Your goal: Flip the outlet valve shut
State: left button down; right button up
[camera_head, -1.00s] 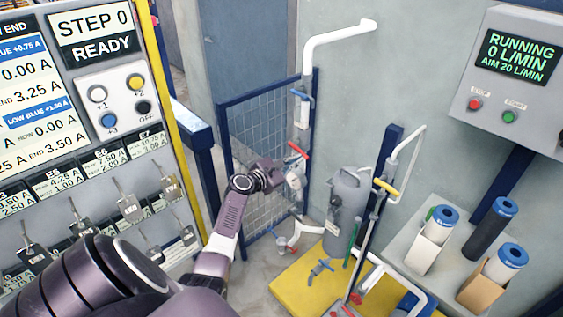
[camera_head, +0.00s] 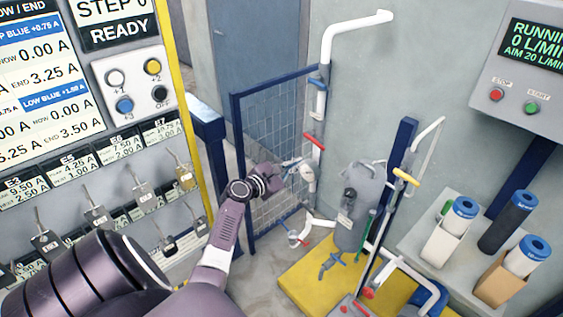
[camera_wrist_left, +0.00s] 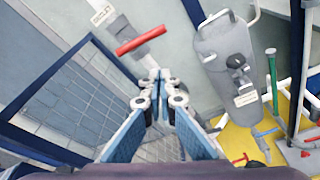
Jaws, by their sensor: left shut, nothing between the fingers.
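A blue handle (camera_head: 317,84) is higher on that pipe. A yellow handle (camera_head: 406,177) is on the right pipe. Another blue handle (camera_head: 329,262) is low beside the grey tank (camera_head: 357,205). My left gripper (camera_head: 292,164) is shut and empty, below and left of the red handle, apart from it in the wrist view (camera_wrist_left: 160,76). My right gripper is not in view.
A blue-framed mesh panel (camera_head: 270,130) stands behind my left gripper. A yellow base (camera_head: 305,278) lies under the tank. A grey shelf (camera_head: 425,240) with blue-capped cartridges is at right. The control box (camera_head: 520,75) reads RUNNING, 0 L/MIN.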

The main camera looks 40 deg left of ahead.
pick_arm(q)
jog(key=s, duration=0.2)
jog(key=s+r, duration=0.1)
jog(key=s, duration=0.2)
jog(key=shift+r, duration=0.1)
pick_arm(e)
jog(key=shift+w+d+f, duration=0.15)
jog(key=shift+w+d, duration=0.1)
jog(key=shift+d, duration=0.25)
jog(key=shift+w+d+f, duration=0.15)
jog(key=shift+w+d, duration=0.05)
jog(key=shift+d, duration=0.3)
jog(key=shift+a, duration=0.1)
